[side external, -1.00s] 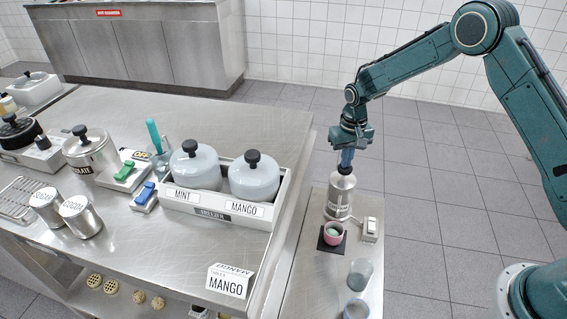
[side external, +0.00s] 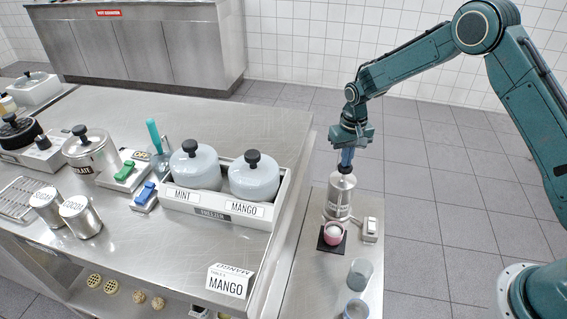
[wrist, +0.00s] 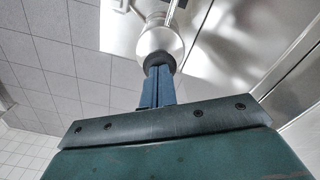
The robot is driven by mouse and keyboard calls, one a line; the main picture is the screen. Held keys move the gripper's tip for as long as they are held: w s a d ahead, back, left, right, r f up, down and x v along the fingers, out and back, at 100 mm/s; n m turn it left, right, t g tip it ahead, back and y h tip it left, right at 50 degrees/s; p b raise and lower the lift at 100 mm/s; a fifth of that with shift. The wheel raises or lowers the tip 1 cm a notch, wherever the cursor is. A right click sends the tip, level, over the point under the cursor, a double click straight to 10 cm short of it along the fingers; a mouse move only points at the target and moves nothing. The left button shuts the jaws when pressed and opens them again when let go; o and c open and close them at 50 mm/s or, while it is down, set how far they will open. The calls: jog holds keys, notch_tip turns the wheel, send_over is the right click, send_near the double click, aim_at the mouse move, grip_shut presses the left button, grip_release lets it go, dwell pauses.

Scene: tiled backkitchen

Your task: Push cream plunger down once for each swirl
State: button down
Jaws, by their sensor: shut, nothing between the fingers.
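The cream dispenser (side external: 340,196) is a silver canister standing upright on the narrow steel side counter. Its black plunger (side external: 344,171) is on top. My gripper (side external: 346,165) is shut and empty, pointing down with its blue fingertips at the plunger, seemingly touching it. In the wrist view the closed fingers (wrist: 158,72) meet the black plunger top (wrist: 158,60), with the silver dispenser (wrist: 160,38) beyond. White cream (side external: 334,230) shows in the cup.
On the main counter, a freezer box (side external: 212,213) holds mint and mango tubs. A mango table card (side external: 228,281) stands near its front edge.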

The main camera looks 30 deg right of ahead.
jog(key=shift+r, duration=0.9)
jog(key=shift+f, duration=1.55)
jog(key=shift+r, duration=1.55)
notch_tip(320, 180, up, 6)
dwell(1.0)
